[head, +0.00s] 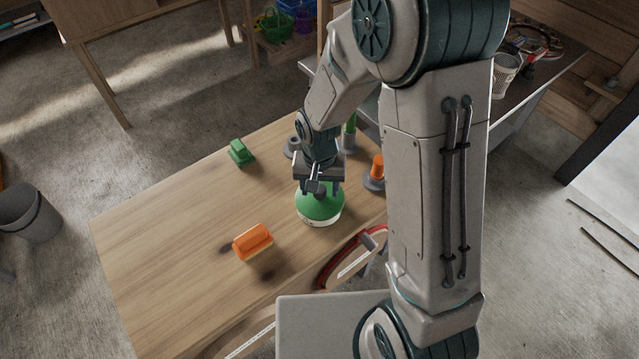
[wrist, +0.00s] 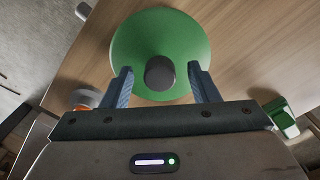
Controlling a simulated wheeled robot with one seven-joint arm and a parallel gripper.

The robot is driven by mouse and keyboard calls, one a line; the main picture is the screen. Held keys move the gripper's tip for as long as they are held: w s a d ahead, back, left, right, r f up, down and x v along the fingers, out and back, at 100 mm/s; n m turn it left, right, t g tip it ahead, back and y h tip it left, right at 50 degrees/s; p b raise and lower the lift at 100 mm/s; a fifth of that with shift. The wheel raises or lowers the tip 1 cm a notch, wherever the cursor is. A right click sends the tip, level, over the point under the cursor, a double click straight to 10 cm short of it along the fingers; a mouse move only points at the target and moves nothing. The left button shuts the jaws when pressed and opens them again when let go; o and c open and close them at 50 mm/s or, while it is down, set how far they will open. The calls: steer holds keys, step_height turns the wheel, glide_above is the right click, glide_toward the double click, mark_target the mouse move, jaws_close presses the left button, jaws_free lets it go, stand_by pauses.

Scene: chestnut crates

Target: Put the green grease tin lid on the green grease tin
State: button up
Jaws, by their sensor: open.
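The green lid (head: 318,205) is a wide round cover with a dark knob on top. It sits level over a pale, low round body (head: 307,221), seemingly the grease tin, of which only a thin band shows at the front. The lid also fills the top middle of the wrist view (wrist: 135,45), with its dark knob (wrist: 160,73) between my fingers. My gripper (wrist: 160,78) is open, one finger on each side of the knob, with a gap showing on both sides. In the head view my gripper (head: 319,187) hides the back of the lid.
A green block (head: 241,153) lies at the back left of the wooden table (head: 180,210). An orange block (head: 253,241) lies front left. An orange piece on a grey base (head: 376,170) and a green upright piece (head: 349,137) stand right. The table's left part is clear.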

step_height(320, 180, up, 14)
steer(key=s+d+r+n+t, duration=0.1)
steer(key=s+d+r+t, duration=0.2)
steer(key=s+d, duration=0.9)
steer(key=v, duration=0.3)
steer(key=shift+b, duration=0.4)
stand_by(0.5)
